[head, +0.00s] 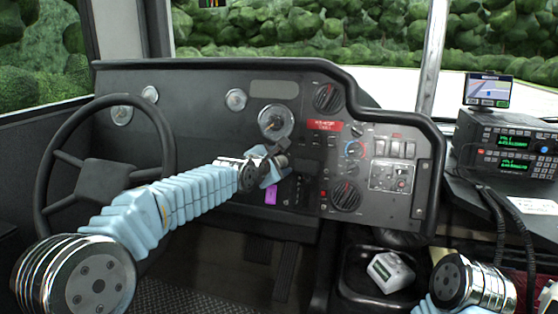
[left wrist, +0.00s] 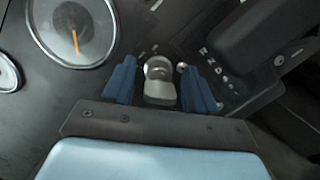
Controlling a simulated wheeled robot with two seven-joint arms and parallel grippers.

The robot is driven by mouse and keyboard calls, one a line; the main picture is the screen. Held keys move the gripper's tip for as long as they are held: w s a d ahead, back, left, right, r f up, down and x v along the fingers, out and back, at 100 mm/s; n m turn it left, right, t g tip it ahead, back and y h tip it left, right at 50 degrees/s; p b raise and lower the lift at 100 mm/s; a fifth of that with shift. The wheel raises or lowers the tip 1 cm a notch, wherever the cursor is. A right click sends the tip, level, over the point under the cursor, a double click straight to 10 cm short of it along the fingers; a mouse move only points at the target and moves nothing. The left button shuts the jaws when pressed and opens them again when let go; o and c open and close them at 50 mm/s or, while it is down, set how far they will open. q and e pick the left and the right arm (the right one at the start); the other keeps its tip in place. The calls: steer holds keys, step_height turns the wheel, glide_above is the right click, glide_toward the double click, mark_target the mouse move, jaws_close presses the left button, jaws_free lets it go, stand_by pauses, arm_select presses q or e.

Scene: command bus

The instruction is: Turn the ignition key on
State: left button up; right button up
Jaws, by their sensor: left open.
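The ignition key (left wrist: 159,92) shows in the left wrist view as a grey head in front of a round metal lock on the dark dashboard. My left gripper (left wrist: 158,78) is open, with one blue finger on each side of the key. I cannot tell whether either finger touches it. In the head view my left gripper (head: 275,165) is at the dashboard, right of the steering wheel, and hides the key and lock. A purple tag (head: 270,193) hangs just below it. My right gripper is out of view; only part of that arm shows at bottom right.
The steering wheel (head: 104,160) stands left, behind my left arm. A round gauge (left wrist: 72,30) is left of the lock, and a gear selector (left wrist: 225,75) lies to its right. A radio (head: 508,150) and screen (head: 488,90) stand far right. A tray (head: 350,285) holds a pale device.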

arm_select(q)
steer(key=shift+w+d+f, duration=0.1)
steer(key=shift+w+d, duration=0.05)
steer(key=shift+w, duration=0.1)
jaws_close()
